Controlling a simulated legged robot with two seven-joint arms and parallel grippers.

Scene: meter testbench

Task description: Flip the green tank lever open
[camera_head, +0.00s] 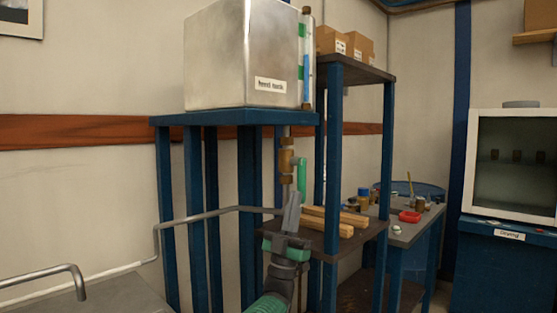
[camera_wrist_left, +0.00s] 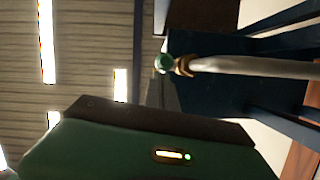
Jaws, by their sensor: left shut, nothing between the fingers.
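The green lever (camera_head: 302,177) hangs straight down beside the brass valve (camera_head: 286,162) on the pipe under the metal tank (camera_head: 240,60). My left gripper (camera_head: 294,197) points up just below the lever; its fingers are shut and empty. In the head view its tip overlaps the pipe area, and I cannot tell if it touches the lever. In the left wrist view, a green round end (camera_wrist_left: 163,63) and brass fitting (camera_wrist_left: 183,66) show on a grey pipe (camera_wrist_left: 250,67), beyond the gripper's dark and green body. My right gripper is not in view.
The tank stands on a blue frame (camera_head: 235,117). A thin grey pipe (camera_head: 195,218) crosses to the left. Wooden blocks (camera_head: 330,222) lie on a shelf close to the right of my gripper. A cluttered side table (camera_head: 405,232) is farther right.

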